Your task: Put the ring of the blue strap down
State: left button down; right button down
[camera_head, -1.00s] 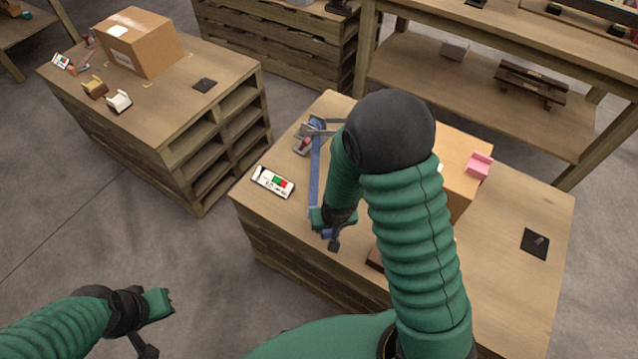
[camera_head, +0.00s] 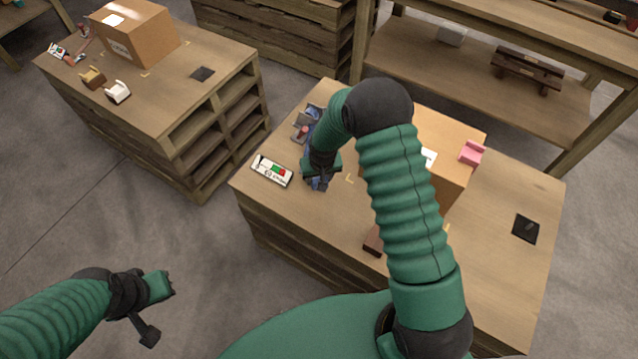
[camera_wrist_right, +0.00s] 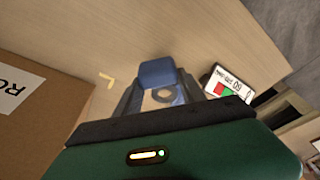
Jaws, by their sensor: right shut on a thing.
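The blue strap (camera_wrist_right: 158,73) and its grey ring (camera_wrist_right: 163,96) show between my right gripper's fingers in the right wrist view. In the head view, a little blue of the strap (camera_head: 320,185) shows at my right gripper (camera_head: 318,178), over the left part of the near pallet table. My right gripper is shut on the ring of the strap; whether the ring touches the tabletop is unclear. My forearm hides part of the strap's far end. My left gripper (camera_head: 158,312) is open and empty, over the floor at lower left.
A white label box (camera_head: 272,171) lies left of my right gripper. A cardboard box (camera_head: 455,170) with a pink holder (camera_head: 472,153) stands to the right. A brown block (camera_head: 373,241) and black pad (camera_head: 526,229) are on the same table (camera_head: 490,255). Another pallet table (camera_head: 165,95) stands left.

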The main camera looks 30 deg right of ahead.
jog(key=x, duration=0.3)
jog(key=shift+s+a+f+b, duration=0.15)
jog(key=shift+s+f+b, duration=0.05)
jog(key=shift+s+b, duration=0.2)
jog(key=c, duration=0.7)
grip_release()
